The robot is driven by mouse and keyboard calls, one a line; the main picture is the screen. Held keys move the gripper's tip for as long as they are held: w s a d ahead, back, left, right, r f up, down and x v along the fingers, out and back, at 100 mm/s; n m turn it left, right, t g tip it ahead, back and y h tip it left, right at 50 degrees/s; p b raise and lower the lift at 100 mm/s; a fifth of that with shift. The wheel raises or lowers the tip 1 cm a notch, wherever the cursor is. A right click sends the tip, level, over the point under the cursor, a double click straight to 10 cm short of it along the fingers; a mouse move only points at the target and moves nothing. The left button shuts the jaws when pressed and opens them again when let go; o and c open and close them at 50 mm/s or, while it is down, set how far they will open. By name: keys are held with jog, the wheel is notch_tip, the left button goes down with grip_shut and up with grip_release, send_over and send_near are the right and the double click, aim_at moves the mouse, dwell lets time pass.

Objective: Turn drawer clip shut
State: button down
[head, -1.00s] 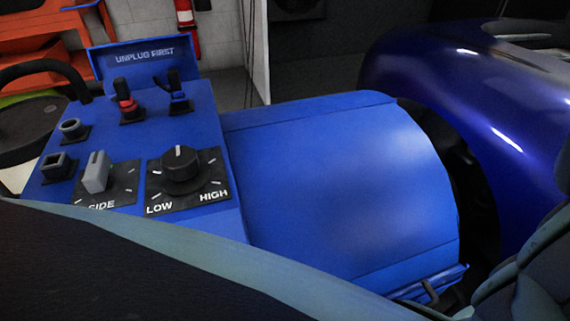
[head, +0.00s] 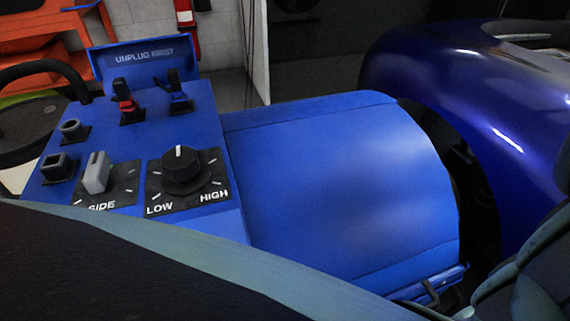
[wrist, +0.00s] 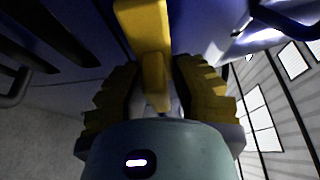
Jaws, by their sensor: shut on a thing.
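A yellow clip (wrist: 146,35) shows in the wrist view, running from the top edge down between my fingers. My gripper (wrist: 157,80) has ridged yellow pads on both sides of the clip's lower part and is shut on it. The exact contact is dark and partly hidden by the teal gripper body. In the head view neither the clip nor my fingertips can be made out. I cannot tell from these frames how far the clip is turned.
In the head view, a blue panel with switches and a LOW–HIGH knob (head: 182,170) stands left of a curved blue cover (head: 345,185). A dark handle (head: 432,291) sits low at the cover's right. A glossy dark-blue body (head: 460,90) stands behind. My arm fills the bottom.

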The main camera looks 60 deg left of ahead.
jog(key=shift+a+f+n, duration=0.1)
jog(key=shift+n, duration=0.2)
jog(key=n+t+b, duration=0.2)
jog(key=n, duration=0.3)
jog(key=shift+b, duration=0.35)
jog(key=n+t+b, duration=0.1)
jog(key=n+t, duration=0.1)
jog(key=n, duration=0.2)
jog(key=shift+w+a+n, duration=0.1)
jog(key=shift+n, duration=0.2)
jog(key=n, duration=0.2)
jog(key=n+t+y, duration=0.1)
jog(key=n, duration=0.1)
jog(key=n+t+y+b, duration=0.1)
jog(key=n, duration=0.1)
jog(key=shift+a+r, duration=0.1)
jog(key=shift+r, duration=0.15)
jog(key=n+y, duration=0.1)
jog(key=n, duration=0.2)
jog(key=n+t+y, duration=0.1)
jog(key=n+y, duration=0.1)
jog(key=shift+a+n+t, duration=0.1)
jog(key=shift+n+t, duration=0.2)
jog(key=shift+n, duration=0.1)
jog(key=shift+n+y, duration=0.3)
jog(key=shift+n, duration=0.1)
